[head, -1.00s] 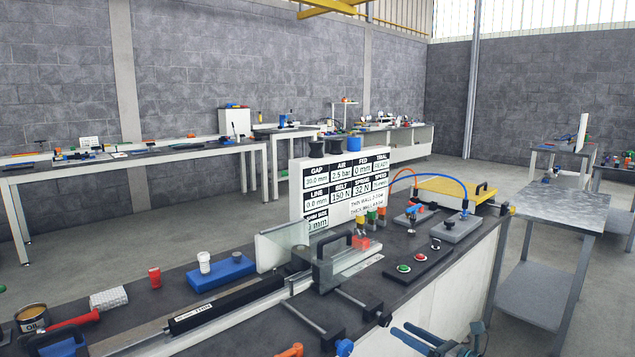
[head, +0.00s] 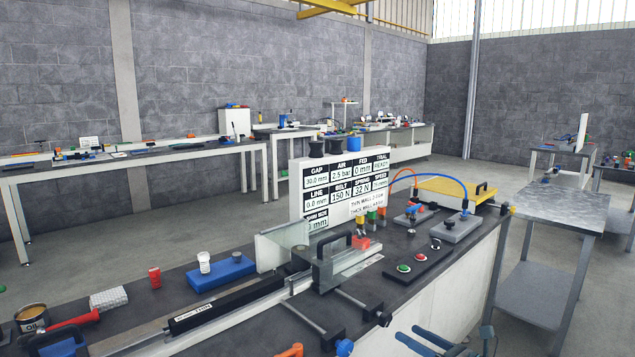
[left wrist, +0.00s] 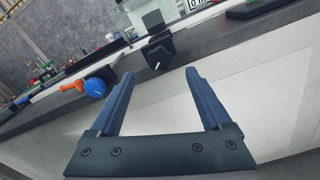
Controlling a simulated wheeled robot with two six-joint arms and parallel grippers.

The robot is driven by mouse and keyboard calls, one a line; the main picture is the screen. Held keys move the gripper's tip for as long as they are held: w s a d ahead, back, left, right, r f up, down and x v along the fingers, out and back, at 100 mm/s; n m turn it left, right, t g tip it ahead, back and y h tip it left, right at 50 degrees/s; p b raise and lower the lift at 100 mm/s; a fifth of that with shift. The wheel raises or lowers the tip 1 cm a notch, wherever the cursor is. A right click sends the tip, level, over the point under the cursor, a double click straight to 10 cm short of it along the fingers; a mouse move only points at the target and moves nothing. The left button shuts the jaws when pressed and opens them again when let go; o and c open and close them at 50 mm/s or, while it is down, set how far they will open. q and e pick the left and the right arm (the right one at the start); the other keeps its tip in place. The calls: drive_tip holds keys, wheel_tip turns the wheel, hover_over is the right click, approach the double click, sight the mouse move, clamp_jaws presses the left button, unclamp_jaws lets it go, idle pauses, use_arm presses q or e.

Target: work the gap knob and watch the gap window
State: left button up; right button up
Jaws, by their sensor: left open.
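The gap window (head: 317,181) is the top left field of the white readout board (head: 298,215) in the head view; it seems to read 30.0 mm. No knob carries a label I can read. A black knob (head: 384,319) sits at the bench's front edge, and it shows in the left wrist view (left wrist: 158,54) beyond my fingertips. A blue knob (head: 344,347) is left of it, also in the left wrist view (left wrist: 95,87). My left gripper (head: 408,334) is open and empty in front of the bench, apart from both knobs; it fills the left wrist view (left wrist: 159,73). My right gripper is out of view.
A clamp-like fixture (head: 331,268) with a black handle stands on the bench behind the knobs. A button plate (head: 420,262) and grey valve blocks lie to the right.

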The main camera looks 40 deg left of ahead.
use_arm(q)
drive_tip(key=shift+s+d, duration=0.2)
drive_tip(key=shift+d, duration=2.5)
drive_tip(key=s+a+f+n+h, duration=0.1)
drive_tip(key=s+f+n+h, duration=0.3)
drive_tip(key=f, duration=0.4)
drive_tip(key=s+a+f+n+h, duration=0.2)
drive_tip(key=f+n+h, duration=0.3)
drive_tip(key=f+n, duration=0.15)
drive_tip(key=s+d+f+n+h, duration=0.4)
drive_tip(key=d+f+n+h, duration=0.4)
drive_tip(key=n, duration=0.4)
drive_tip(key=s+d+r+m+p, duration=0.1)
drive_tip(key=d+r+p, duration=0.3)
drive_tip(key=r+p, duration=0.4)
drive_tip(key=s+d+r+m+g+p, duration=0.1)
drive_tip(key=d+r+p, duration=0.3)
drive_tip(key=r+p, duration=0.4)
drive_tip(key=s+d+r+m+p, duration=0.1)
drive_tip(key=s+d+r+p, duration=0.2)
drive_tip(key=r+p, duration=0.5)
drive_tip(key=shift+s+d+r, duration=0.25)
drive_tip(key=shift+d+r, duration=0.05)
drive_tip(key=shift+d, duration=0.2)
drive_tip(key=shift+m, duration=0.25)
